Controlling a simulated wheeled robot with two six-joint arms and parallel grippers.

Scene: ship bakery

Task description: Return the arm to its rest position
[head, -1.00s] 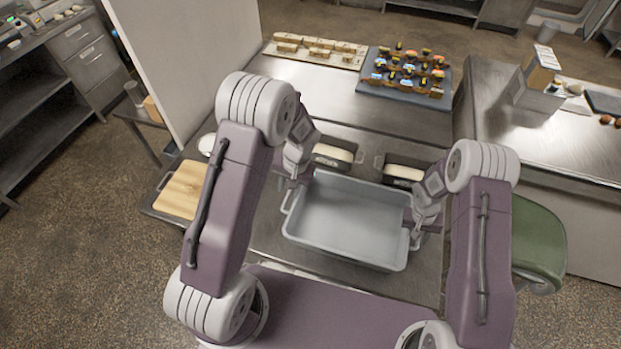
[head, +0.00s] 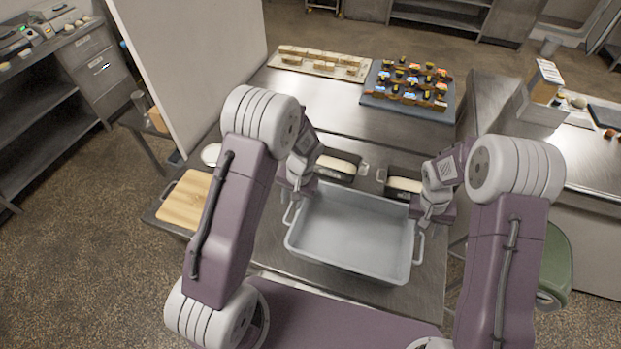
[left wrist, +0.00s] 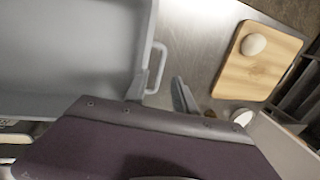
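My left gripper (head: 297,196) is above the left rim of an empty grey tub (head: 350,236), close to its left handle. In the left wrist view one dark finger (left wrist: 183,97) shows beside the tub's handle (left wrist: 156,68), with nothing seen held. My right gripper (head: 432,214) is above the tub's back right corner, apart from the right handle (head: 418,247). The fingers are too small or hidden in the head view to tell whether either gripper is open or shut.
Two loaf tins (head: 336,168) (head: 403,186) stand just behind the tub. A wooden board (head: 186,203) lies left; a pale round object (left wrist: 254,44) sits on it in the left wrist view. A tray of small pastries (head: 378,101) is at the back. A white partition (head: 185,70) stands left.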

